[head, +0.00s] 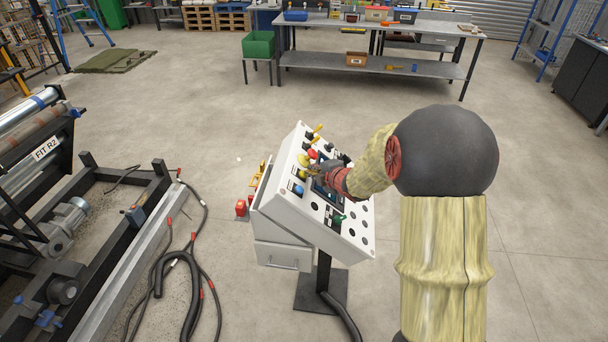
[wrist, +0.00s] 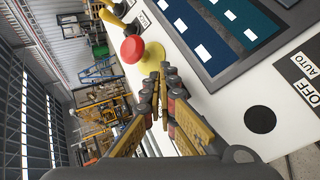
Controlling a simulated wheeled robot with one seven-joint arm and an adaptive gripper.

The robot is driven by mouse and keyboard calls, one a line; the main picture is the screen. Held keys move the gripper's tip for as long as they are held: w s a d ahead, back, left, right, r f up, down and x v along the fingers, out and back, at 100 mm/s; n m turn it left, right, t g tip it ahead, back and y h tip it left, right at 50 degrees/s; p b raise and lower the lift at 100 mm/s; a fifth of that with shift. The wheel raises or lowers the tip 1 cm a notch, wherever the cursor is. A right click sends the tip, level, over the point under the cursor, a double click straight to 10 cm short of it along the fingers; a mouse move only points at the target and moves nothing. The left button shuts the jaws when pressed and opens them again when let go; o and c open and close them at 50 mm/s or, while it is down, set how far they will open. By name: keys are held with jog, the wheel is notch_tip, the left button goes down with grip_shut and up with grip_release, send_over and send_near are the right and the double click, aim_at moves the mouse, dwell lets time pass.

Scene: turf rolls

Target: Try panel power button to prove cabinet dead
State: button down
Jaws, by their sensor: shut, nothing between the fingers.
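The control panel (head: 342,240) is a white sloped console on a dark post in the head view. It carries a screen, coloured buttons and switches. In the wrist view its white face (wrist: 217,103) is close, with a red mushroom button (wrist: 132,48), a yellow round piece (wrist: 153,56) and an OFF label (wrist: 307,92). I cannot tell which control is the power button. My gripper (head: 312,171) is over the upper left of the panel. In the wrist view its fingertips (wrist: 164,73) are together and empty, at the yellow piece and partly hiding it; contact is unclear.
A roller machine (head: 45,170) stands at left, with black cables (head: 180,262) on the floor beside the panel. A workbench (head: 375,65) and a green bin (head: 258,44) stand at the back. The floor right of my arm is clear.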

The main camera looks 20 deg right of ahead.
jog(key=shift+w+a+f+b, duration=0.15)
jog(key=shift+a+f+b, duration=0.15)
jog(key=shift+b, duration=0.2)
dwell(0.3)
jog(key=shift+d, duration=0.15)
jog(key=shift+s+d+r+p, duration=0.35)
jog(key=shift+r+p, duration=0.25)
jog(key=shift+p, duration=0.1)
jog(key=d+r+p, duration=0.1)
jog(key=s+r+p, duration=0.1)
jog(key=d+r+p, duration=0.1)
jog(key=p, duration=0.1)
jog(key=shift+s+d+r, duration=0.35)
jog(key=shift+r, duration=0.05)
dwell(1.0)
